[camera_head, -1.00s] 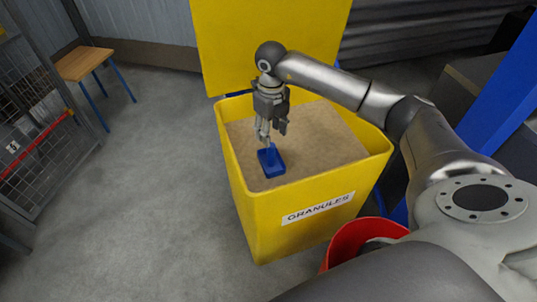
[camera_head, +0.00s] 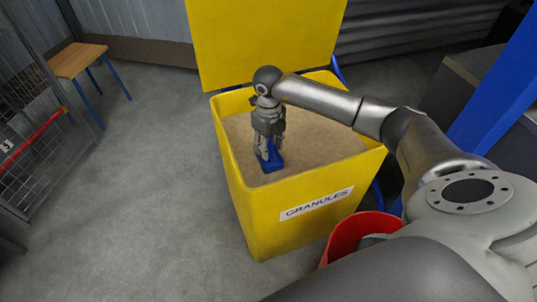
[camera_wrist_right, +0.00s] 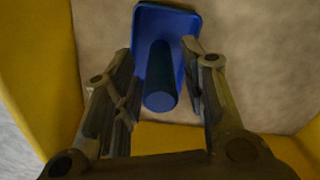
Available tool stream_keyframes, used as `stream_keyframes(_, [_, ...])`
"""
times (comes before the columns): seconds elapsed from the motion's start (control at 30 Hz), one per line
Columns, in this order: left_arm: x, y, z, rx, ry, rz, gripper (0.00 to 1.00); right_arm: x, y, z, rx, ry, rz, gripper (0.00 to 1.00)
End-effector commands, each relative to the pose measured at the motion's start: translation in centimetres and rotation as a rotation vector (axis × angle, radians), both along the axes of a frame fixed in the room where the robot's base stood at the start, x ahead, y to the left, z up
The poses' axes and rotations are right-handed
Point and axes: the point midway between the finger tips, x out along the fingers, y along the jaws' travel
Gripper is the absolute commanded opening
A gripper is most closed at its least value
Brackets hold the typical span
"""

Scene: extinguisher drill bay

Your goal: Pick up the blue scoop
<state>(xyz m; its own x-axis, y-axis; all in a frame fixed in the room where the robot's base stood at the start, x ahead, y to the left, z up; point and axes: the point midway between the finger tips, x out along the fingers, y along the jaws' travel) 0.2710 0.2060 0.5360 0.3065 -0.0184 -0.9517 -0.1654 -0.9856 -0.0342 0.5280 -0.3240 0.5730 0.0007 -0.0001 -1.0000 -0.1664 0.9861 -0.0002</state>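The blue scoop (camera_head: 272,160) lies on the granules inside the yellow bin, near its front left. In the right wrist view the scoop (camera_wrist_right: 163,50) has its round handle pointing toward the camera, between my two fingers. My right gripper (camera_head: 266,153) is lowered over the scoop. In the wrist view the right gripper (camera_wrist_right: 163,95) is open, with a finger on each side of the handle and gaps visible beside it. In the head view the fingers hide part of the scoop. My left gripper is not in view.
The yellow bin (camera_head: 300,222) is labelled GRANULES, and its lid (camera_head: 265,40) stands open at the back. Its walls surround the gripper closely at the left and front. A red bucket (camera_head: 345,236) stands at the bin's right front. A wooden stool (camera_head: 76,60) and wire cage (camera_head: 35,150) are at left.

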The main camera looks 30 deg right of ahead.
Motion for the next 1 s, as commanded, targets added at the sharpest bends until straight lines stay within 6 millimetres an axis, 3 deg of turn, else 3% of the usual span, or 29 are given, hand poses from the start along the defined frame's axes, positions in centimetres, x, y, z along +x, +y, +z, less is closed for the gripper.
stream_keyframes(0.03, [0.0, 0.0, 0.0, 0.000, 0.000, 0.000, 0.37, 0.0, 0.0, 0.0, 0.000, 0.000, 0.000, 0.28])
stream_keyframes(0.27, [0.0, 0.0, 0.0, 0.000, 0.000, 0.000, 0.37, 0.0, 0.0, 0.0, 0.000, 0.000, 0.000, 0.00])
stream_keyframes(0.73, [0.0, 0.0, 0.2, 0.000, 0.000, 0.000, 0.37, 0.0, 0.0, 0.6, 0.000, -0.001, 0.000, 0.00])
stream_keyframes(0.97, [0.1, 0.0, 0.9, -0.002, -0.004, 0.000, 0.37, 0.0, 0.0, 3.7, 0.000, -0.003, 0.000, 0.00])
stream_keyframes(1.0, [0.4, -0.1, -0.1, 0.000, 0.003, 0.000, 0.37, -0.6, 0.2, 4.1, -0.001, -0.001, 0.002, 0.00])
